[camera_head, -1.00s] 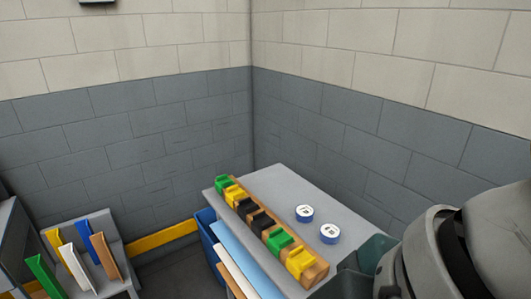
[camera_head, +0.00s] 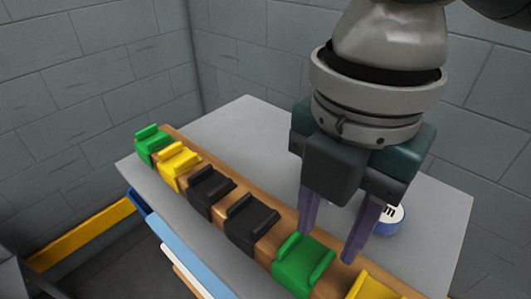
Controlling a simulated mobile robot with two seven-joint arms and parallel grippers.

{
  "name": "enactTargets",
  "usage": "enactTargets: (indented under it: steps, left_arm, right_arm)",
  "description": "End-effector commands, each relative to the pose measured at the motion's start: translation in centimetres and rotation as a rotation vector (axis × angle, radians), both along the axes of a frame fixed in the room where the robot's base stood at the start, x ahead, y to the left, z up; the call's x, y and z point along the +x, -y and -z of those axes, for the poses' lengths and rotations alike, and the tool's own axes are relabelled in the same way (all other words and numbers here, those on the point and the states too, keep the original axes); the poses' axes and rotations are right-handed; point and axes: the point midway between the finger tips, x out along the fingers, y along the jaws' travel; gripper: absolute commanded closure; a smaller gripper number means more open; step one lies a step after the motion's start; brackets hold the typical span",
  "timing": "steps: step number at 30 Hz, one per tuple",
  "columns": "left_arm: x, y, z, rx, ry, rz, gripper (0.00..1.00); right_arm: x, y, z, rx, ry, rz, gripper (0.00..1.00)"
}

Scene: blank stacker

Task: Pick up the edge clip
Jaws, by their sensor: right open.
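Several edge clips sit in a row on a long wooden bar on the grey table (camera_head: 245,118). From the far left they are a green clip (camera_head: 153,145), a yellow clip (camera_head: 179,166), a black clip (camera_head: 209,190), a second black clip (camera_head: 251,222), a nearer green clip (camera_head: 302,264) and a yellow clip (camera_head: 373,288) cut by the bottom edge. My right gripper (camera_head: 331,243) is open and points down, its two purple fingers apart near the nearer green clip. I cannot tell whether it touches that clip. My left gripper is not in view.
The wooden bar (camera_head: 282,218) runs along the table's front edge. A blue and white round item (camera_head: 389,218) stands behind the right finger, partly hidden. Block walls close off the back. Blue and white panels (camera_head: 195,262) stand below the front edge. The table's back left is bare.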

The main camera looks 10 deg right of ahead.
Motion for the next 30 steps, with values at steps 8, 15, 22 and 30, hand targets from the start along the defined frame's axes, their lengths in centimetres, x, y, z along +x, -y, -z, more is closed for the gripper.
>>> enactTargets:
  steps: [8,15,22,30]
  left_arm:
    - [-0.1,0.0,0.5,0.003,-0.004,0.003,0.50]
    - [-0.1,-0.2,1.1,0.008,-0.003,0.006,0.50]
    - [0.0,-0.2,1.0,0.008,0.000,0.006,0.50]
    - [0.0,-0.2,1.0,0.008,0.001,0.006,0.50]
  right_arm:
    - [-0.1,0.1,3.0,0.002,-0.001,0.001,0.54]
    - [-0.1,0.4,6.5,0.001,0.001,0.001,0.54]
    - [-0.1,0.4,6.9,0.001,0.003,0.000,0.54]
    - [-0.1,0.3,6.8,0.002,0.003,0.000,0.78]
